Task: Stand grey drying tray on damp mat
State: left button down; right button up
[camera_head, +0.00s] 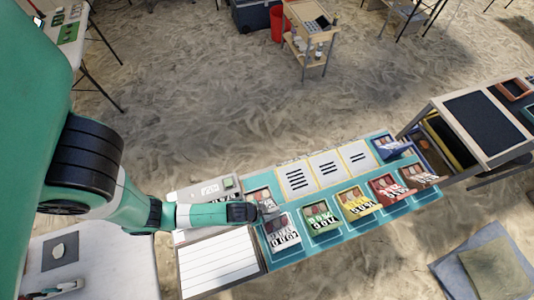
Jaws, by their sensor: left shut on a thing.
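The pale grey drying tray (283,235) holds reddish pieces and has a dark-marked front label. It sits at the left end of the front row on the teal bench. My left gripper (264,211) reaches in from the left and is shut at the tray's upper left edge; its fingertips are small and partly hidden. I cannot tell whether the tray is lifted. A black mat (476,112) lies on the wooden table at the right, and flat mats (490,268) lie on the sand at lower right. Which one is the damp mat is not clear. My right gripper is not in view.
Green (321,222), yellow (357,205), red (388,189) and brown (419,175) trays stand close along the row to the right. A blue tray (393,149) sits behind them. A white slatted panel (217,262) is at front left. Open sand lies behind the bench.

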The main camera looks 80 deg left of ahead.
aim_at(267, 196)
pick_arm(q)
jog(key=a, duration=0.1)
jog(key=w+a+f+b, duration=0.1)
jog(key=a, duration=0.1)
jog(key=a+f+b, duration=0.1)
jog(key=shift+w+a+f, duration=0.2)
jog(key=shift+a+f, duration=0.05)
jog(key=shift+a, duration=0.1)
jog(key=a+f+b, duration=0.1)
jog(key=f+b, duration=0.1)
jog(key=w+a+f+b, duration=0.1)
jog(key=a+f+b, duration=0.1)
jog(key=shift+a+f, duration=0.1)
jog(key=shift+f, duration=0.05)
jog(key=shift+w+a+f, duration=0.1)
jog(key=shift+a+f, duration=0.05)
jog(key=shift+a, duration=0.2)
jog(key=shift+a+f+b, duration=0.15)
jog(key=shift+f+b, duration=0.15)
jog(key=shift+b, duration=0.05)
jog(key=shift+w+a+f+b, duration=0.1)
jog(key=shift+f+b, duration=0.25)
jog(key=shift+f, duration=0.5)
jog(key=shift+w+a+f+b, duration=0.1)
jog(key=shift+f+b, duration=0.2)
jog(key=shift+f, duration=0.5)
